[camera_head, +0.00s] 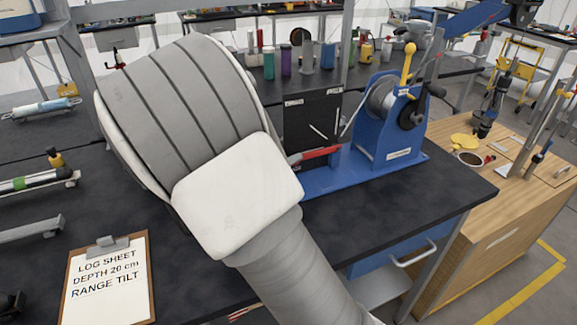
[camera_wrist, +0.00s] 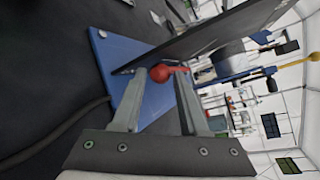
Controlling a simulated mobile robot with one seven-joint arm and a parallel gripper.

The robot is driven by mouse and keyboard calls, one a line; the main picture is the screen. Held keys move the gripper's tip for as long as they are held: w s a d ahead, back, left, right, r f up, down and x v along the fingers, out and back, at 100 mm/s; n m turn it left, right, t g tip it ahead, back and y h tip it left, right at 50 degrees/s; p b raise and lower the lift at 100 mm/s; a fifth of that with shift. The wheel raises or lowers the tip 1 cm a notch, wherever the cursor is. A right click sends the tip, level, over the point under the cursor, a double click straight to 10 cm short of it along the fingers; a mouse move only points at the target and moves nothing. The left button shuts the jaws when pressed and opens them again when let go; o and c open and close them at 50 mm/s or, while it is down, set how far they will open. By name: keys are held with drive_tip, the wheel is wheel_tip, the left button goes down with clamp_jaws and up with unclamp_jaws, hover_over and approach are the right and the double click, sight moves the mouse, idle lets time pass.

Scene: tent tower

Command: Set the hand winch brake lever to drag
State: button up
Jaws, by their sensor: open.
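The hand winch has a blue frame (camera_head: 372,148) on a blue base plate, with a cable drum and a black crank. A red lever (camera_head: 318,152) lies nearly level in front of the black panel (camera_head: 311,118), which has small white labels and marks. In the wrist view the lever's round red knob (camera_wrist: 161,73) appears between the tips of my open gripper (camera_wrist: 161,82); contact cannot be told. A yellow-knobbed lever (camera_head: 407,64) stands upright on the winch. The panel labels are too small to read. My gripper is hidden behind my arm in the head view.
The dark bench top (camera_head: 440,190) is clear right of the winch. A clipboard log sheet (camera_head: 108,280) lies at front left. A wooden cabinet (camera_head: 490,225) with tools stands at right. Bottles line the rear bench. A dark cable (camera_wrist: 50,132) runs beside the base plate in the wrist view.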

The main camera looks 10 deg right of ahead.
drive_tip(key=shift+w, duration=0.1)
clamp_jaws()
idle(1.4)
